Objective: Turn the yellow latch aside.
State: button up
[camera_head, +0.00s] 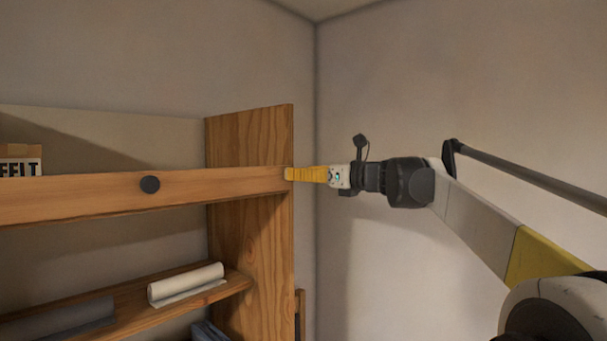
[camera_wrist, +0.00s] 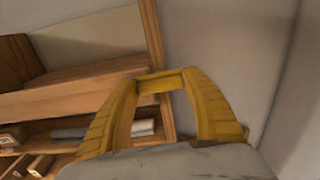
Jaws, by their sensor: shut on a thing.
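The yellow latch (camera_wrist: 160,84) shows in the wrist view as a short bar between the tips of my gripper's yellow fingers. In the head view a paler yellow end, which looks like the latch (camera_head: 288,173), sits at the right end of the wooden front board (camera_head: 222,182). My gripper (camera_head: 294,174) reaches in from the right, level with that board. Its fingers are shut on the latch, one on each side. The latch's pivot is hidden, and its exact angle is hard to tell.
A black round knob (camera_head: 149,184) is on the board. A wooden upright (camera_head: 250,230) stands beside it. A lower shelf (camera_head: 130,312) holds a white paper roll (camera_head: 186,284). A box with lettering (camera_head: 20,160) is at far left. The wall (camera_head: 400,270) lies behind my arm.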

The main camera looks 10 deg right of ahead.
jog(key=n, duration=0.4)
jog(key=shift+n, duration=0.4)
jog(key=n, duration=0.4)
jog(key=shift+n+p, duration=0.3)
jog(key=shift+p, duration=0.1)
jog(key=n, duration=0.4)
jog(key=shift+r+n, duration=0.1)
jog(key=shift+n, duration=2)
